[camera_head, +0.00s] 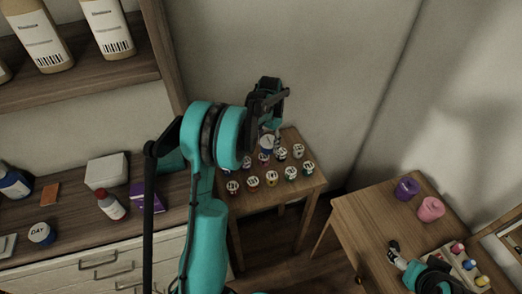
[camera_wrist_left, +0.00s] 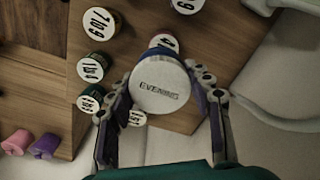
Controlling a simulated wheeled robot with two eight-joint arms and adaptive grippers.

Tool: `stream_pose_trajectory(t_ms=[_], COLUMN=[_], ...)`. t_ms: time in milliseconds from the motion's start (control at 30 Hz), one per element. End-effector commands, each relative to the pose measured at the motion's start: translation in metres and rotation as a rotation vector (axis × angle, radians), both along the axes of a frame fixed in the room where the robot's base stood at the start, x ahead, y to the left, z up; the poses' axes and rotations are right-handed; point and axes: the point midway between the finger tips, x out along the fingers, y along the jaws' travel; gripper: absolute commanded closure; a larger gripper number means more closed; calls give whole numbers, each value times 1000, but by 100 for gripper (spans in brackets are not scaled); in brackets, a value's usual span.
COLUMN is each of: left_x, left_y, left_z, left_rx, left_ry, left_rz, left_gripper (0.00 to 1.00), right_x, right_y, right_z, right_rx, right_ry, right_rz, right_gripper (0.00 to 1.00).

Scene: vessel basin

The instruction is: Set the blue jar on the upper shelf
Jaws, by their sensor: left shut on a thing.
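A jar with a white lid lettered "EVENING" (camera_wrist_left: 160,86) and a strip of blue side is between the fingers of my left gripper (camera_wrist_left: 165,105). In the head view my left gripper (camera_head: 267,116) is over the small wooden table, with the jar's white lid (camera_head: 266,142) below it. Another blue jar, its white lid marked "DAY" (camera_head: 41,232), stands on the counter at left. The wooden shelf (camera_head: 85,87) at upper left holds tall bottles. My right gripper (camera_head: 394,250) is low at right, over the other table; its opening is unclear.
Several small numbered jars (camera_head: 271,178) stand close around my left gripper on the small table. The counter (camera_head: 68,212) holds a white box, a purple box and bottles. The right table (camera_head: 372,222) carries purple and pink jars and a tray of small items.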

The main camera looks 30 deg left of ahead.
Motion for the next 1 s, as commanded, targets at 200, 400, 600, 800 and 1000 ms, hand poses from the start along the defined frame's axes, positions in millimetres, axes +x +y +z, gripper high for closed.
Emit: stream_pose_trajectory(t_ms=[200,400,600,800,1000], left_x=[20,26,26,26,26], left_y=[42,56,56,56,56], left_z=[-30,-38,-63,-78,-78], left_rx=[0,0,0,0,0], left_ry=[0,0,0,0,0], left_rz=[3,0,0,0,0], left_gripper=[80,80,80,80,80], right_x=[0,0,0,0,0], right_y=[0,0,0,0,0], right_z=[-12,-15,-24,-27,-27], right_rx=[0,0,0,0,0], right_ry=[0,0,0,0,0], right_rz=[0,0,0,0,0], right_gripper=[29,29,29,29,29])
